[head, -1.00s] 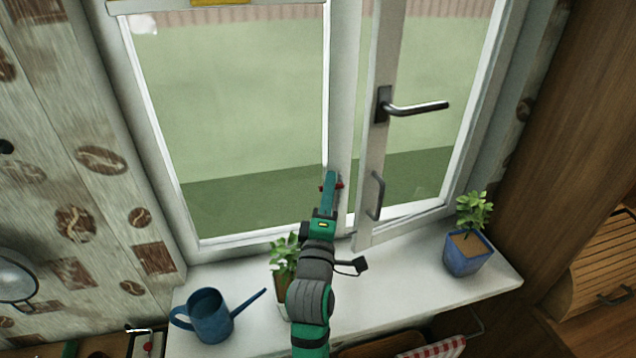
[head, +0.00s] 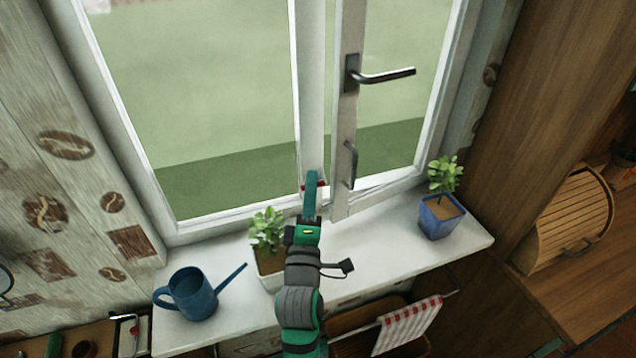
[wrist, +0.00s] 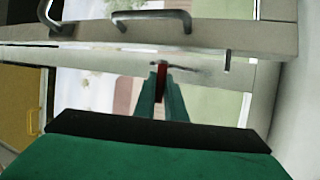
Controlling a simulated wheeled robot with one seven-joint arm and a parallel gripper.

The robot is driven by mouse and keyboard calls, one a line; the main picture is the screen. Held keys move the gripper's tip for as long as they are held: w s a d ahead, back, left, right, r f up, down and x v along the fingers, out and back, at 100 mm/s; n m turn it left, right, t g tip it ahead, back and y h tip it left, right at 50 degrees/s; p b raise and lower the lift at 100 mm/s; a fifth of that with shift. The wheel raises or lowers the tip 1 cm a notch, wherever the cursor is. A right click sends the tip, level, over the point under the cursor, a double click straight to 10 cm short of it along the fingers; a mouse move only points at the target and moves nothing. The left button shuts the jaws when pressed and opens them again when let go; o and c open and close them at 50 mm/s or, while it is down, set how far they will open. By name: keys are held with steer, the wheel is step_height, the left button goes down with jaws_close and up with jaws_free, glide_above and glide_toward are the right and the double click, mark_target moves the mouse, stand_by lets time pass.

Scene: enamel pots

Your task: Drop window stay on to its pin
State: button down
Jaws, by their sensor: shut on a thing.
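My gripper (head: 312,186) is in front of the window's middle post, just above the sill. It is shut on a red piece (wrist: 161,76), which shows between the green fingers in the wrist view; this looks like the grip of the window stay. A thin dark bar runs right from it in the wrist view, but most of the stay is hidden. The window sash (head: 342,195) stands ajar, right of my gripper, with a grey pull handle (head: 350,165). A short dark upright mark (wrist: 228,61) may be the pin; I cannot tell. The stay's seating is not visible.
A potted plant (head: 267,232) stands close to the left of my arm on the white sill (head: 375,240). A blue watering can (head: 192,295) stands at the left end, a blue plant pot (head: 440,217) at the right. A black window handle (head: 383,76) sticks out above.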

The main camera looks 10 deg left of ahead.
steer(key=shift+a+f, duration=0.15)
steer(key=shift+w, duration=0.15)
steer(key=shift+d, duration=0.2)
